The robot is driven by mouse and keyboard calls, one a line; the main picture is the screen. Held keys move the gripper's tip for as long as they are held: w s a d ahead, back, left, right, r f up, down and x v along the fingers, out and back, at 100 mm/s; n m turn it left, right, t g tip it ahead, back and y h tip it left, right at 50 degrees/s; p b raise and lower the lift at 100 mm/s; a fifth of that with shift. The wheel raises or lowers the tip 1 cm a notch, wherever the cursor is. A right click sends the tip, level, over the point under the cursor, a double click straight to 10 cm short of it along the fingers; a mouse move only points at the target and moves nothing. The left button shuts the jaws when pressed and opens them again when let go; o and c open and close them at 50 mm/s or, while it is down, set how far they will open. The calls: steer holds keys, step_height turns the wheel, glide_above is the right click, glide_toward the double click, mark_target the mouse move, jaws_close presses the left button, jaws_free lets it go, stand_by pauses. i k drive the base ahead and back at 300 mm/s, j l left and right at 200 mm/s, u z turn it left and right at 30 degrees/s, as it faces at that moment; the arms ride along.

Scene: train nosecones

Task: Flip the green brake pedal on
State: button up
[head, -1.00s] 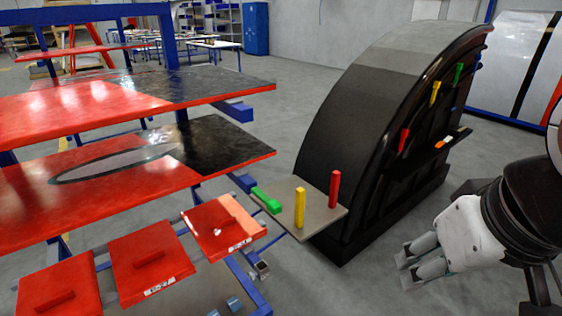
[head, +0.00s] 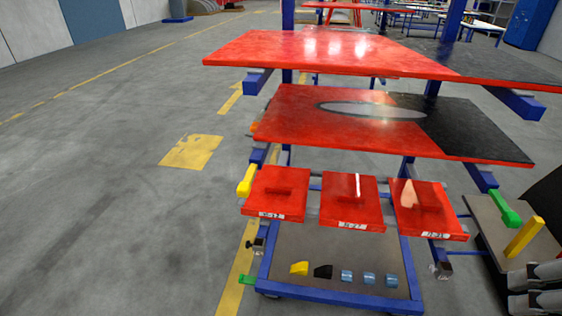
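A small green pedal (head: 247,280) sticks out at the lower left corner of the blue-framed cart, close to the floor, in the head view. It is small, and I cannot tell its exact tilt. My gripper (head: 514,291) is at the lower right edge of the head view, far across the cart from this pedal. Its two grey fingers are apart with nothing seen between them. The rest of the gripper is cut off by the picture edge.
The cart carries red panels (head: 352,205) and a low shelf (head: 340,250) with several small parts. A side board (head: 490,222) at right holds a green lever (head: 503,208) lying over and a yellow one (head: 524,236) upright. The floor (head: 110,210) at left is clear.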

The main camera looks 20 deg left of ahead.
mark_target(251, 280)
steer(key=u, duration=1.2)
steer(key=i+l+u, duration=0.1)
steer(key=i+l, duration=0.15)
steer(key=j+z, duration=0.45)
steer(key=j, duration=0.65)
steer(key=k, duration=0.05)
